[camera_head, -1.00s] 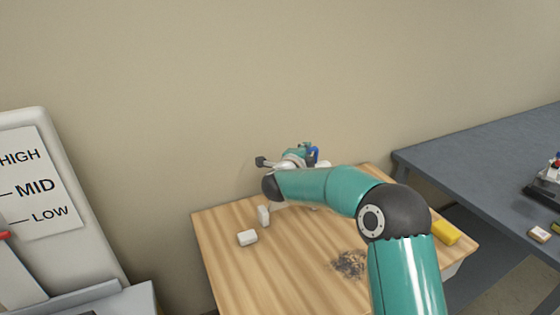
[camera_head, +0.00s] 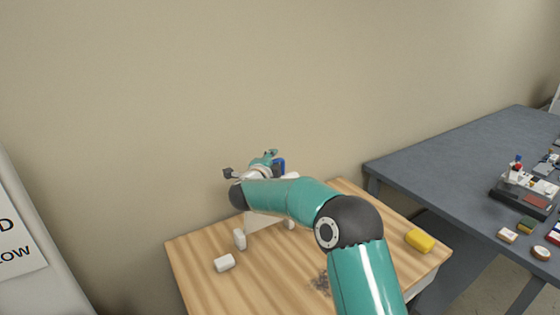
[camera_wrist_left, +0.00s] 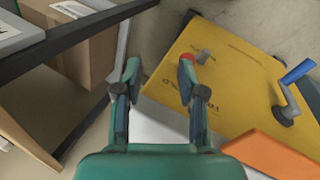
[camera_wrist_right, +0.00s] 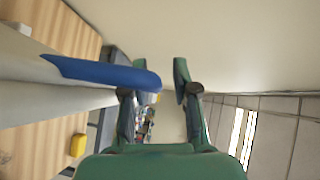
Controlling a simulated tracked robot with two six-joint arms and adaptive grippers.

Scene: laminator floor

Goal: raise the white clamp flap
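A white upright piece (camera_head: 262,222) stands on the wooden table (camera_head: 205,285), partly hidden behind my right arm; I cannot tell for sure that it is the clamp flap. A blue handle (camera_head: 279,165) shows above it, beside my right gripper (camera_head: 268,157). In the right wrist view the blue handle (camera_wrist_right: 100,73) sticks out from a pale body (camera_wrist_right: 45,90). Its tip overlaps one fingertip of my right gripper (camera_wrist_right: 161,72); the fingers are apart and I cannot tell whether they touch it. My left gripper (camera_wrist_left: 160,70) is open and empty, outside the head view.
Two small white blocks (camera_head: 224,263) (camera_head: 240,239) and a yellow block (camera_head: 419,240) are on the wooden table. A dark grey table (camera_head: 440,165) with several small items stands at the right. In the left wrist view a yellow panel (camera_wrist_left: 225,75) has a blue crank (camera_wrist_left: 290,90).

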